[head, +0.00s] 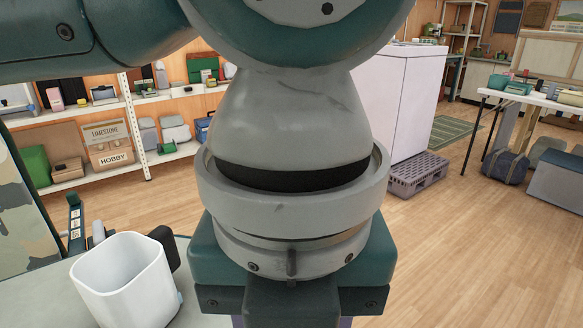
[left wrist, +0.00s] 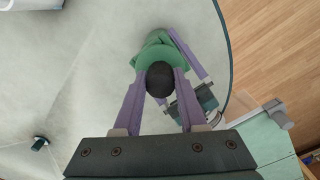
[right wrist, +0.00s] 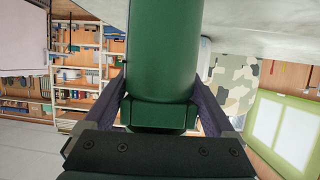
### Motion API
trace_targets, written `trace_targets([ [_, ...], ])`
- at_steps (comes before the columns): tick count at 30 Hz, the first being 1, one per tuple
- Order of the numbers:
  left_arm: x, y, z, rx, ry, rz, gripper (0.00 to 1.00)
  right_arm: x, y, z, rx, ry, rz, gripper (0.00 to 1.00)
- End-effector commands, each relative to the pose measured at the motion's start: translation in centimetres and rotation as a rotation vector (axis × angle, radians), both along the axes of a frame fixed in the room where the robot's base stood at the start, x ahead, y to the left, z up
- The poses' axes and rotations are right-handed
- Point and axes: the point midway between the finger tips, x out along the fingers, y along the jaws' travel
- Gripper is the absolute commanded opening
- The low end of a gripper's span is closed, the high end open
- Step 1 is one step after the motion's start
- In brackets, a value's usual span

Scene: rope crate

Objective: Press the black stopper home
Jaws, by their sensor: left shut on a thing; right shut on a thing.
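The black stopper (left wrist: 160,80) shows from above in the left wrist view, over the green bottle (left wrist: 155,52). My left gripper (left wrist: 161,72) has its purple fingers shut on the stopper from both sides. In the right wrist view the green bottle (right wrist: 165,60) fills the middle as a smooth dark green body. My right gripper (right wrist: 162,100) is shut on it, one finger on each side. The stopper does not show there. How deep the stopper sits in the bottle cannot be told. In the head view my own arm hides bottle and stopper.
A white container (head: 122,285) stands on the pale table (head: 40,295) at the lower left. A dark object stands just behind it. The table's rounded edge (left wrist: 228,60) runs close to the right of the bottle, with wooden floor beyond.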

Motion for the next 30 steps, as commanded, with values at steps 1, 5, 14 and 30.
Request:
trace_targets([
  [1,-0.02,-0.01,-0.13,0.0,0.001,0.0,0.0,0.01,-0.02,0.0,-0.001,-0.001,0.0,0.0],
  [5,-0.03,-0.02,-0.39,0.0,0.001,-0.001,0.0,0.01,-0.02,-0.01,-0.001,-0.001,0.0,0.0],
  [14,-0.03,-0.02,-0.95,-0.001,0.001,-0.001,0.42,0.01,-0.02,-0.01,-0.001,-0.001,0.0,0.0],
  [30,-0.01,-0.01,-0.88,-0.001,0.0,-0.001,0.75,0.01,-0.02,-0.01,-0.001,-0.001,0.0,0.0],
])
